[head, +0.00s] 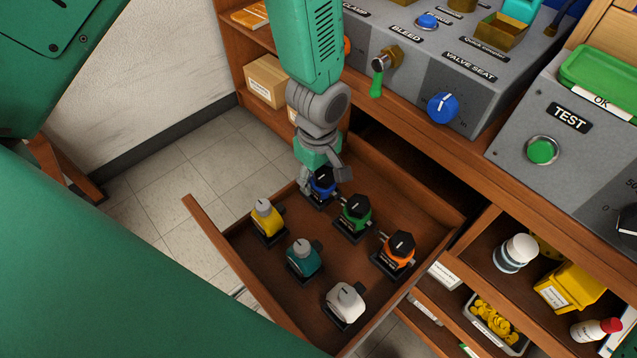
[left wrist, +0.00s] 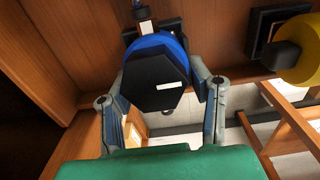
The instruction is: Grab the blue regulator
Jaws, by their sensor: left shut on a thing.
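The blue regulator (head: 322,186) stands in the open wooden drawer (head: 233,262), at its back corner in the head view. It has a black knob on top. My left gripper (head: 322,180) comes down over it, with its fingers on both sides of it, shut on it. In the left wrist view the blue regulator (left wrist: 155,75) sits between the two fingers of my left gripper (left wrist: 160,98), its black hexagonal knob facing the camera. Its lower part is hidden. My right gripper is not in view.
Around it in the drawer stand a green regulator (head: 355,214), a yellow one (head: 266,219), a teal one (head: 303,257), an orange one (head: 397,251) and a white one (head: 346,302). The grey bench panel (head: 405,85) rises behind. Shelves with bottles (head: 515,253) are at right.

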